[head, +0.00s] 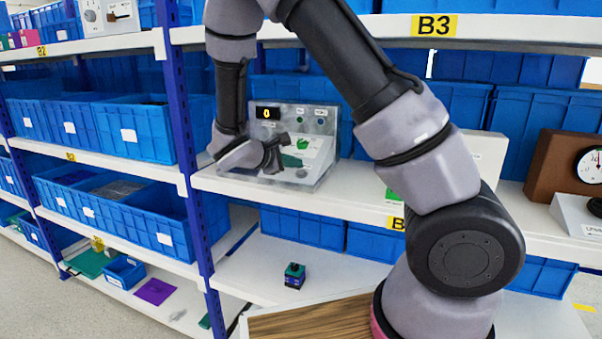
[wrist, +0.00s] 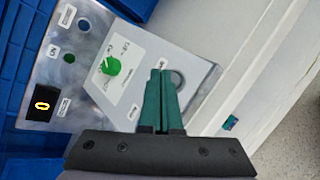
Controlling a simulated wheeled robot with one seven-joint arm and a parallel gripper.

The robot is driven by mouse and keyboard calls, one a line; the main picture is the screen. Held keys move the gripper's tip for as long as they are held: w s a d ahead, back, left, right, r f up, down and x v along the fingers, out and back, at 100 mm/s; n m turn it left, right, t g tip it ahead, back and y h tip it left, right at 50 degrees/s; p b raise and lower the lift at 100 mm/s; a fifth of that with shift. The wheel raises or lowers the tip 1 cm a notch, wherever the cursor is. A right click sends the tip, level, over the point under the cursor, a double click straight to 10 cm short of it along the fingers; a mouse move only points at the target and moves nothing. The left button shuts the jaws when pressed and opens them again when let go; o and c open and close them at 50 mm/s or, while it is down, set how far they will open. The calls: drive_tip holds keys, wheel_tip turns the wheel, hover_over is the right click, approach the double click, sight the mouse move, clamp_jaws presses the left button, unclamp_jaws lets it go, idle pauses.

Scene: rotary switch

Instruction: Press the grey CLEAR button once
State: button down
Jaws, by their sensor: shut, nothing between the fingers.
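A grey metal control box (head: 326,150) stands on the middle shelf, with a sloped front and an upright back panel; it also shows in the wrist view (wrist: 96,38). A round grey button (wrist: 178,78), its label unreadable, sits low on the slope, partly hidden by my fingertips. A green rotary knob (wrist: 110,66) is farther up the slope, and a black display (wrist: 40,104) reads a yellow 0. My gripper (wrist: 161,74) is shut and empty, its green fingers over the slope beside the button. In the head view my gripper (head: 294,161) is in front of the slope. I cannot tell whether it touches.
A blue post (head: 180,120) stands left of the box. A brown gauge box (head: 555,165) is at the right. The white shelf edge (head: 350,206) runs in front.

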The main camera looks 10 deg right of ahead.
drive_tip(key=shift+r, duration=0.1)
drive_tip(key=r, duration=0.1)
drive_tip(key=s+r, duration=0.1)
drive_tip(key=r, duration=0.1)
drive_tip(key=a+r, duration=0.1)
drive_tip(key=shift+s+r, duration=0.2)
drive_tip(key=shift+s, duration=0.1)
idle(0.6)
drive_tip(key=s+d+r+m+g+y, duration=0.5)
drive_tip(key=s+d+m+g+y, duration=0.1)
drive_tip(key=s+d+m, duration=0.4)
drive_tip(key=s+a+r+m+t+y, duration=0.2)
drive_tip(key=s+r+m+t+y, duration=0.3)
drive_tip(key=s+r+m, duration=0.3)
drive_tip(key=s+r+y, duration=0.1)
drive_tip(key=s+r, duration=0.2)
drive_tip(key=shift+s+a+r+t+y, duration=0.15)
drive_tip(key=shift+a+r+t+y, duration=0.15)
drive_tip(key=shift+a+y, duration=0.1)
